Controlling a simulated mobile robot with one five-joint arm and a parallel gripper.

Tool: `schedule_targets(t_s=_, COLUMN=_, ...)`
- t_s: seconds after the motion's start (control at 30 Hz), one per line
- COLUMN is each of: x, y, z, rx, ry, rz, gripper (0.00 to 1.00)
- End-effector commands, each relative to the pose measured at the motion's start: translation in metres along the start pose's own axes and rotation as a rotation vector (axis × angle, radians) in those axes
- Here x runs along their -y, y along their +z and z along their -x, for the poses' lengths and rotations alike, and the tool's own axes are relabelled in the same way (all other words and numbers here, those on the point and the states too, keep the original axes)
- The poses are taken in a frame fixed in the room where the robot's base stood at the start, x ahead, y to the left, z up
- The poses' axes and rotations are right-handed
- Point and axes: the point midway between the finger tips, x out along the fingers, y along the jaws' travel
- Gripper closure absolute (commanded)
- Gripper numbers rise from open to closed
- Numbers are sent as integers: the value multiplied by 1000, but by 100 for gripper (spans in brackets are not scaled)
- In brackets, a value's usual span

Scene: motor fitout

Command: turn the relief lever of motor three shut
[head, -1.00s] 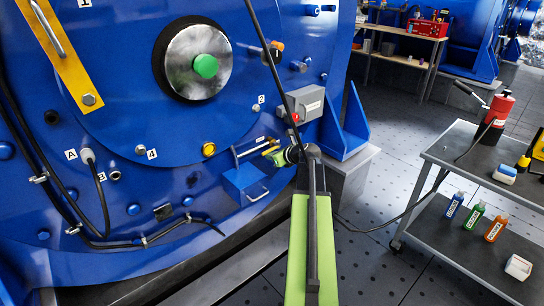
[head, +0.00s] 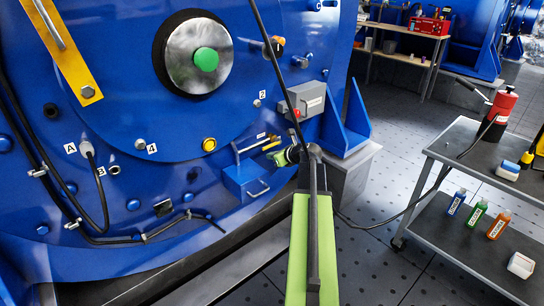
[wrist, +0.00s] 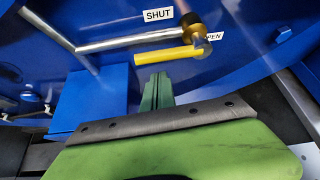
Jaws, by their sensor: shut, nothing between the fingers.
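The relief lever (wrist: 165,56) is a yellow bar on a brass pivot (wrist: 202,40). In the wrist view it points left from the pivot. A SHUT label (wrist: 158,15) is above it, and a second label (wrist: 214,36), partly hidden behind the pivot and reading "PEN", is at the right. In the head view the lever (head: 271,146) is small, low on the blue motor face. My gripper (wrist: 157,88) has its green fingers together and empty, just below the lever in the wrist view. I cannot tell whether they touch it. In the head view the gripper (head: 279,158) is beside the lever.
A silver rod (wrist: 115,42) runs left of the lever, above a blue box (wrist: 95,93). A grey box (head: 304,101) and a blue bracket (head: 345,125) are close on the right. A cart (head: 440,150) with bottles stands farther right, with open floor between.

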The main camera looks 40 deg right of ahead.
Motion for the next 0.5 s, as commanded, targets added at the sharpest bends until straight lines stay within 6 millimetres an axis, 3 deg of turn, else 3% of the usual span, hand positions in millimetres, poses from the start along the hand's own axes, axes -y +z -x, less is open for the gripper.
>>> schedule_targets(t_s=0.03, x=-2, y=-16, z=-8, rx=0, ry=1, rz=0, gripper=100)
schedule_targets(t_s=0.1, x=-4, y=-27, z=-13, rx=0, ry=1, rz=1, gripper=100)
schedule_targets(t_s=0.2, x=-1, y=-15, z=19, rx=-1, ry=-3, rz=-3, gripper=100)
schedule_targets(t_s=0.5, x=2, y=-16, z=79, rx=-1, ry=-2, rz=-1, gripper=100)
